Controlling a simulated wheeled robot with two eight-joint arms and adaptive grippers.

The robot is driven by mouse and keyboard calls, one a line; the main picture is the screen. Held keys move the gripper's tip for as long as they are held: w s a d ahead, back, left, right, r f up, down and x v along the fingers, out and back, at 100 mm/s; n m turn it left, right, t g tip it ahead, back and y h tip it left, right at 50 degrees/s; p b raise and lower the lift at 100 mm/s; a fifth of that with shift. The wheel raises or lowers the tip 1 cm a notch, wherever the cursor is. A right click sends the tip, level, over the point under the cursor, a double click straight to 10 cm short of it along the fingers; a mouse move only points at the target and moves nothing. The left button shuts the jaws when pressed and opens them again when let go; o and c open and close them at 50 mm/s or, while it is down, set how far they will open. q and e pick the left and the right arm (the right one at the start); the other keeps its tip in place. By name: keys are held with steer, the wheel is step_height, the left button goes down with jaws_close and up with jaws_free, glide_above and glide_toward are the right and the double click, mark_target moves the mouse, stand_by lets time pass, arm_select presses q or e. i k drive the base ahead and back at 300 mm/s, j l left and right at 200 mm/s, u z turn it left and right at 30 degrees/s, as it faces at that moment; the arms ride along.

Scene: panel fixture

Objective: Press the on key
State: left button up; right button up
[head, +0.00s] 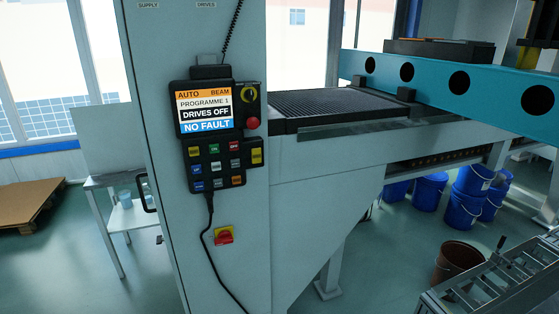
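A dark control pendant (182,147) hangs on the front of a pale machine column. Its screen (205,109) reads AUTO, BEAM, PROGRAMME 1, DRIVES OFF and NO FAULT. Below the screen is a keypad with rows of small coloured keys. The key labels are too small to read surely, so I cannot tell for certain which is the on key. Neither of my grippers is in view.
A red emergency button (253,123) sits right of the screen. A yellow key (256,156) is beside the keypad. A red and yellow switch (224,236) is lower on the column (170,235). A black cable (205,245) hangs below the pendant. A teal beam (430,78) extends right.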

mark_target(213, 148)
steer(key=i+j, duration=0.15)
steer(key=j, duration=0.25)
steer(key=i+j, duration=0.15)
steer(key=j, duration=0.25)
steer(key=i+j, duration=0.1)
steer(key=j, duration=0.3)
